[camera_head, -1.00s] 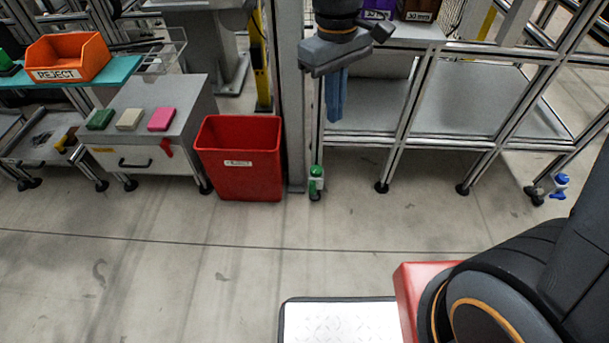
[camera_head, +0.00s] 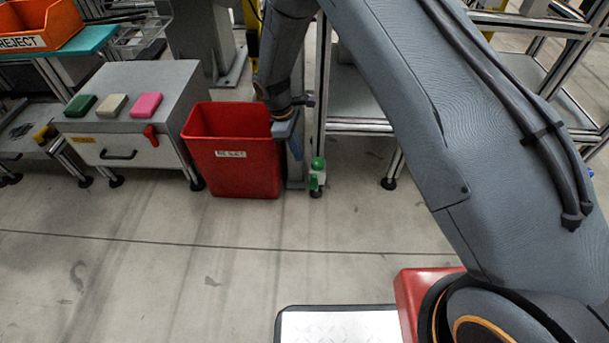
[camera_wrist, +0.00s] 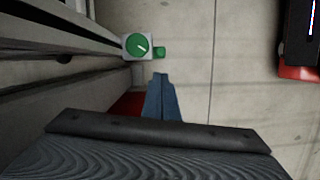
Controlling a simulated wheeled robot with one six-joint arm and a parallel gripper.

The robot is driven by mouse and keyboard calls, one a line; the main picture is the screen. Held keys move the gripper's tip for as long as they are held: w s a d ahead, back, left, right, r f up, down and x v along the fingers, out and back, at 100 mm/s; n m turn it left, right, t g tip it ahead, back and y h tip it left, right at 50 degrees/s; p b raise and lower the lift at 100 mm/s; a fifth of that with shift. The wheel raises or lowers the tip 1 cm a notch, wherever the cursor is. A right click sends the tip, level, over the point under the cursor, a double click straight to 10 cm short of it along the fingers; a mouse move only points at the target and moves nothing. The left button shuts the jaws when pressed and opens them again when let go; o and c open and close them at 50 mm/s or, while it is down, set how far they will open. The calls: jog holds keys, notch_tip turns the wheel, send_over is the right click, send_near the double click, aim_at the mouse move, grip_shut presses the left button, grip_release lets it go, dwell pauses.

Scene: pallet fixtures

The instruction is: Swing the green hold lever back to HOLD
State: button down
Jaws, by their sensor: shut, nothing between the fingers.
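The green hold lever (camera_head: 317,166) is a small green part on a pale mount low on the frame's leg, near the floor. In the wrist view, a round green knob with a white line (camera_wrist: 138,45) sits on a light plate, with a smaller green piece (camera_wrist: 159,52) to its right. I cannot read any HOLD marking. My gripper (camera_head: 298,156) points down with its blue fingers together and empty, just left of the lever in the head view. In the wrist view, the fingertips (camera_wrist: 160,76) are just below the small green piece, with a visible gap.
A red reject bin (camera_head: 232,180) stands close left of my gripper. An upright metal post (camera_head: 323,95) rises behind the lever. A cabinet (camera_head: 127,148) with green, beige and pink blocks stands further left. The floor (camera_head: 180,265) in front is clear.

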aim_at(314, 181)
jog(key=shift+f, duration=0.25)
jog(key=b+x, duration=0.3)
jog(key=x, duration=0.6)
jog(key=shift+f+b, duration=0.35)
jog(key=shift+f, duration=0.05)
jog(key=shift+d+r, duration=0.1)
